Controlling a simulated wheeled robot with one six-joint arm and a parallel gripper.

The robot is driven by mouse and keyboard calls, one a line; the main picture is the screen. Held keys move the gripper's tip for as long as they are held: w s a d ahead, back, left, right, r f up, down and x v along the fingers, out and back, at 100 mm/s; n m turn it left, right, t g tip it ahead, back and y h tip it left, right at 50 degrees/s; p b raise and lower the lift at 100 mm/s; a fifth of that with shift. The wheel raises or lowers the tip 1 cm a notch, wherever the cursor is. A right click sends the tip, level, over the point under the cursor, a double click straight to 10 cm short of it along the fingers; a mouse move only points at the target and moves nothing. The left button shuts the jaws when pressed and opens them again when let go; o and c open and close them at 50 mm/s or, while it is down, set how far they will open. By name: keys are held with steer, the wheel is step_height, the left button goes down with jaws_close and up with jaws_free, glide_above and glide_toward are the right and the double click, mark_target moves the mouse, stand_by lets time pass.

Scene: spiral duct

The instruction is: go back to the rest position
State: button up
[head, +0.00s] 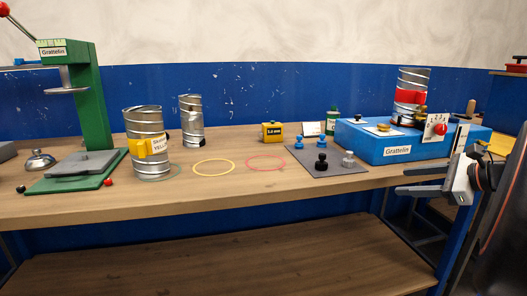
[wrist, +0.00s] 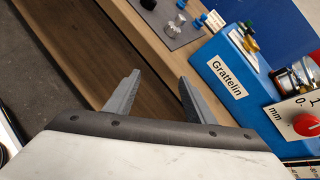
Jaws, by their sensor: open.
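My gripper (head: 422,181) is at the right of the head view, in front of the bench's front edge and near the blue Grattelin box (head: 400,145). In the wrist view, my gripper (wrist: 155,92) has its two grey fingers spread wide with nothing between them. Below the fingers are the bench edge and the lower wooden shelf. The blue box also shows at the right of the wrist view (wrist: 228,78), apart from the fingers.
The wooden bench (head: 250,190) carries a spiral duct with a yellow clip (head: 145,120), another duct (head: 191,125), a green press (head: 92,100), a yellow block (head: 272,132) and a grey mat with small knobs (head: 340,163). A duct with a red band (head: 411,80) stands on the blue box.

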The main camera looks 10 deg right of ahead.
steer(key=s+a+f+n+g, duration=0.25)
steer(key=a+f+n, duration=0.25)
steer(key=a, duration=0.4)
steer(key=s+a+f+n+g+h, duration=0.2)
steer(key=s+a+f+n, duration=0.3)
steer(key=n, duration=0.5)
steer(key=s+a+f+n+g+h, duration=0.2)
steer(key=s+a+f+n, duration=0.4)
steer(key=s+n, duration=0.3)
steer(key=shift+s+f+n+h, duration=0.2)
steer(key=shift+s+n+h, duration=0.25)
steer(key=shift+h, duration=0.45)
